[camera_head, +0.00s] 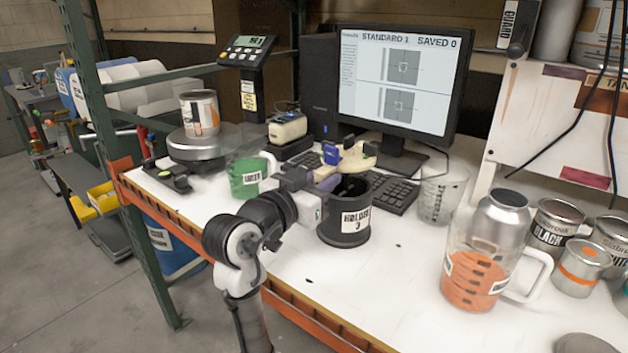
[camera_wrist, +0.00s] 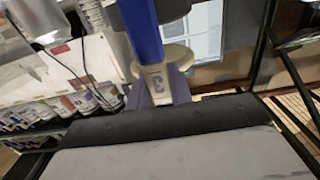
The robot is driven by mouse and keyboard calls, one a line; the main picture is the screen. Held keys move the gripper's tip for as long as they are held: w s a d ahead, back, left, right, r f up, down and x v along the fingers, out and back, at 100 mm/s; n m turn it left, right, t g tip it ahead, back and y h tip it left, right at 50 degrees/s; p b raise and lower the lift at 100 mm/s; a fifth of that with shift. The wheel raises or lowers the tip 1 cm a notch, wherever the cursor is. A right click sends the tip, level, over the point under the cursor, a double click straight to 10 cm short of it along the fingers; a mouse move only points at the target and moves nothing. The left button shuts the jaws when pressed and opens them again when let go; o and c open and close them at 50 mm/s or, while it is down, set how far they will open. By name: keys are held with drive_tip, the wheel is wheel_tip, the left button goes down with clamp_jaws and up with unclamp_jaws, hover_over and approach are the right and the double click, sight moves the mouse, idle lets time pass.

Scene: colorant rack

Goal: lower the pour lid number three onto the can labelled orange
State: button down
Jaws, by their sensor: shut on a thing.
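My gripper (camera_head: 322,180) is shut on the pour lid number three (camera_head: 352,160), a cream lid with a blue part. In the wrist view the fingers (camera_wrist: 160,88) close on its tab, marked 3, below a blue bar (camera_wrist: 141,32). The lid is over or just behind the black holder marked HOLDER 3 (camera_head: 343,225); I cannot tell whether they touch. A small can with an orange band (camera_head: 580,272) stands at the right. Another can with an orange patch (camera_head: 200,117) stands on the scale. No label reading orange is legible.
A jug with orange contents (camera_head: 475,280) and a can marked BLACK (camera_head: 552,232) stand at the right. A clear cup (camera_head: 440,195), keyboard (camera_head: 393,192) and monitor (camera_head: 400,85) are behind the holder. A green jug (camera_head: 250,176) is left. The front middle bench is clear.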

drive_tip(key=shift+r, duration=0.15)
drive_tip(key=shift+r+p, duration=2.55)
drive_tip(key=shift+r, duration=0.6)
